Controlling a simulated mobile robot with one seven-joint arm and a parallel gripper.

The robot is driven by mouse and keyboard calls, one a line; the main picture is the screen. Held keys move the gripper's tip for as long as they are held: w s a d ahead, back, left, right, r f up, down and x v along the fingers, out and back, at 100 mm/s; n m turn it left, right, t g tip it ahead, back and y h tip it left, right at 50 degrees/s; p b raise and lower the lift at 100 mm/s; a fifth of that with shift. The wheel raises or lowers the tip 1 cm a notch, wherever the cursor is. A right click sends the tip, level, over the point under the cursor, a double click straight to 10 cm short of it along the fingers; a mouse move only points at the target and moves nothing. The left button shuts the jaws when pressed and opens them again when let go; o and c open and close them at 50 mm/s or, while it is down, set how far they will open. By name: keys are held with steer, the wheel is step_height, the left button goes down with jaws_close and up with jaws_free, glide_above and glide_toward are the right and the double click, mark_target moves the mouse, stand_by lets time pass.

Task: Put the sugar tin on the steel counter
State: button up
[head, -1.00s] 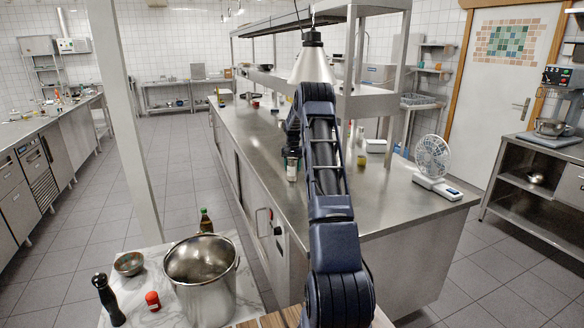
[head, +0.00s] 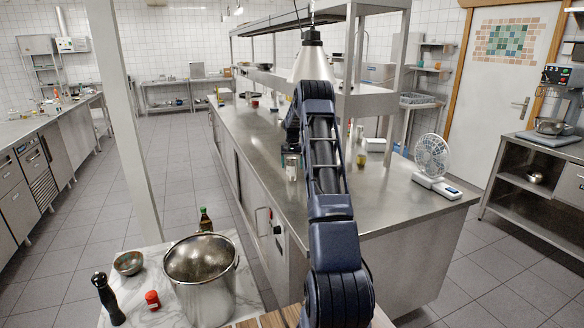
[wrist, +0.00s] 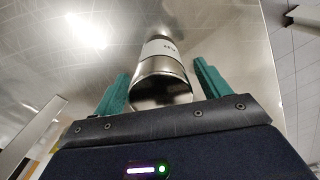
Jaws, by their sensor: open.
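A metal tin (head: 291,172) with a pale label, which looks like the sugar tin, stands upright on the steel counter (head: 400,205) near its left edge. In the wrist view the tin (wrist: 164,50) shows dark lettering too small to read surely. My gripper (wrist: 161,72) is open, with one green finger on each side of the tin's near end and a visible gap to both. In the head view my arm hides most of the gripper.
A white fan (head: 432,158) stands on the counter's right end. A large pot (head: 200,272), bottle, bowl, pepper mill and red-capped jar stand on a marble surface at front left. The counter's front right is clear.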

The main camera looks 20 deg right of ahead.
steer(key=shift+r, duration=3.2)
steer(key=s+a+r+n, duration=0.1)
steer(key=s+a+r, duration=0.55)
steer(key=s, duration=0.45)
steer(key=s+a+r+n+t, duration=0.1)
steer(key=s+a+r, duration=0.5)
steer(key=s, duration=0.5)
steer(key=s+a+r+n, duration=0.2)
steer(key=s+a+r, duration=0.4)
steer(key=s, duration=0.6)
steer(key=s+a+f+t, duration=0.1)
steer(key=s+a, duration=0.1)
steer(key=s, duration=1.1)
steer(key=s+a+n+t, duration=0.1)
steer(key=s+a+t, duration=0.1)
steer(key=s, duration=1.1)
steer(key=shift+s+a+f+t, duration=0.15)
steer(key=shift+a+f+t, duration=0.15)
steer(key=shift+f, duration=0.1)
